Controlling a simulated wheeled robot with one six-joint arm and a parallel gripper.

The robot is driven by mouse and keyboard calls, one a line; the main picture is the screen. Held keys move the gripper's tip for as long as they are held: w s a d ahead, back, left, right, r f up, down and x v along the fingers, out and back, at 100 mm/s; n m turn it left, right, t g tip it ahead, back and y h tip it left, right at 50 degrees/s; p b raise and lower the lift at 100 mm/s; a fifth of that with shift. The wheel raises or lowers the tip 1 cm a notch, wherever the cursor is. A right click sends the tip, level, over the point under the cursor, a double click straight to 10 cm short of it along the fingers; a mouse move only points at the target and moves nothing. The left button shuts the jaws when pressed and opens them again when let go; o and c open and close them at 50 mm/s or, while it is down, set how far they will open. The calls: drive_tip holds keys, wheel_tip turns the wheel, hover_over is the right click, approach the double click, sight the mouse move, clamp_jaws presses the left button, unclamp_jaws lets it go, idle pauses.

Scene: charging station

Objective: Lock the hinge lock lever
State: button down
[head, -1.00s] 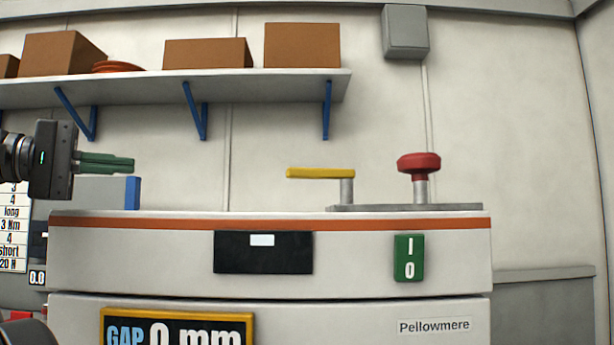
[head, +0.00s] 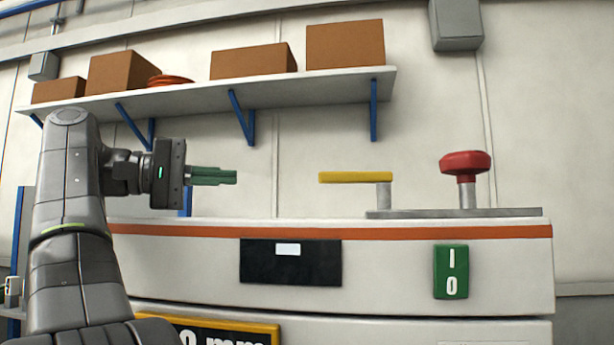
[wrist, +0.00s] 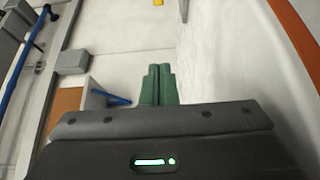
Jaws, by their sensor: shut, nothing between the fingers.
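The yellow lever (head: 355,177) lies level on a short grey post (head: 384,195) on top of the white machine, its free end pointing left. My gripper (head: 236,177) has green fingers, shut and empty. In the head view it is left of the lever at about the same height, with a clear gap between. In the wrist view the green fingers (wrist: 159,70) are together. A small yellow patch at the top edge there (wrist: 158,2) looks like the lever, mostly out of frame.
A red mushroom knob (head: 465,163) stands right of the lever on the same grey plate (head: 440,213). A green I/O switch (head: 450,272) and a dark panel (head: 290,262) are on the machine's front. A shelf with boxes (head: 215,92) hangs on the wall behind.

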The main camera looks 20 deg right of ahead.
drive_tip(key=d+p, duration=0.1)
drive_tip(key=d, duration=0.4)
drive_tip(key=d+p, duration=0.1)
drive_tip(key=d, duration=0.4)
drive_tip(key=d+p, duration=0.1)
drive_tip(key=d, duration=0.4)
drive_tip(key=shift+s+d+r, duration=0.1)
drive_tip(key=shift+s+d, duration=0.15)
drive_tip(key=shift+s, duration=0.1)
drive_tip(key=s, duration=0.1)
drive_tip(key=s+a, duration=0.1)
drive_tip(key=s, duration=0.1)
drive_tip(key=shift+a+p, duration=0.25)
drive_tip(key=shift+p, duration=0.05)
drive_tip(key=shift+s+a, duration=0.1)
drive_tip(key=shift+s, duration=0.2)
drive_tip(key=shift+s, duration=0.1)
